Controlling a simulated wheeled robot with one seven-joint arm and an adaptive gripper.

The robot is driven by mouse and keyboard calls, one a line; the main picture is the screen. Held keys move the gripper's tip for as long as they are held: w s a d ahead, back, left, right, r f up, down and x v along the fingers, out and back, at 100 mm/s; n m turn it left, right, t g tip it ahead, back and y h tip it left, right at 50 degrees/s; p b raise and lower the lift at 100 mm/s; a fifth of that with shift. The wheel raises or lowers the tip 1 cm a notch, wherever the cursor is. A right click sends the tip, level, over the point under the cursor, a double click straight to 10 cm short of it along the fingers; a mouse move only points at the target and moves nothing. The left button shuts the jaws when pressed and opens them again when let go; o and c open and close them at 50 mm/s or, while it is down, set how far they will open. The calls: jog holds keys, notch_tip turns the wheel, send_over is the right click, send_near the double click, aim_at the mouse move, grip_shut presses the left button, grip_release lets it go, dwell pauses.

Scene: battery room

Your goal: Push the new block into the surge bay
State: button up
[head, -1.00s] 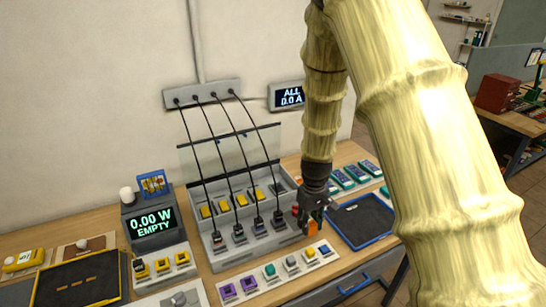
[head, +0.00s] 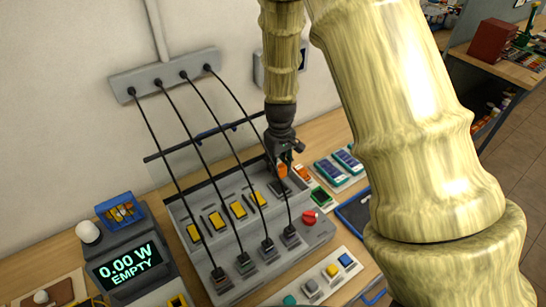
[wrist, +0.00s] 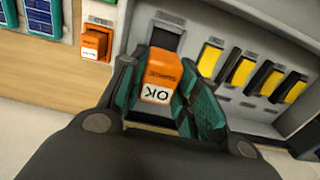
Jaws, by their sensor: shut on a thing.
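The new block is orange with a white OK label (wrist: 158,88), and my gripper (wrist: 155,100) is shut on it, a finger on each side. In the head view, my gripper (head: 284,160) holds the block (head: 283,171) at the back right of the grey console (head: 318,232). The surge bay seems to be the dark-framed slot (wrist: 166,36) at the end of the row of yellow blocks. The block's far end is at this slot's mouth; I cannot tell whether it is inside. The gripper hides part of the bay in the head view.
Yellow blocks (head: 238,209) fill neighbouring slots. Several black cables (head: 199,150) run from the wall strip (head: 165,74) to the console. A red knob (head: 309,217) stands at its right. Another orange block (wrist: 95,42) lies beside the console. The meter (head: 130,267) reads 0.00 W EMPTY.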

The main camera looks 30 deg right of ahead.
aim_at(280, 178)
jog(key=shift+s+f+b, duration=0.25)
jog(key=shift+s+b, duration=0.25)
jog(key=shift+s, duration=0.35)
jog(key=shift+s+f, duration=0.1)
jog(key=shift+f, duration=0.2)
jog(key=f, duration=0.1)
jog(key=w+f+b, duration=0.1)
jog(key=f+b, duration=0.1)
jog(key=shift+w+f, duration=0.15)
jog(key=shift+w, duration=0.1)
jog(key=shift+s+f+b, duration=0.3)
jog(key=shift+s+b, duration=0.15)
jog(key=shift+b, duration=0.05)
jog(key=shift+w+f, duration=0.2)
jog(key=shift+w, duration=0.05)
jog(key=shift+s+r, duration=0.1)
jog(key=shift+s, duration=0.05)
jog(key=shift+p, duration=0.35)
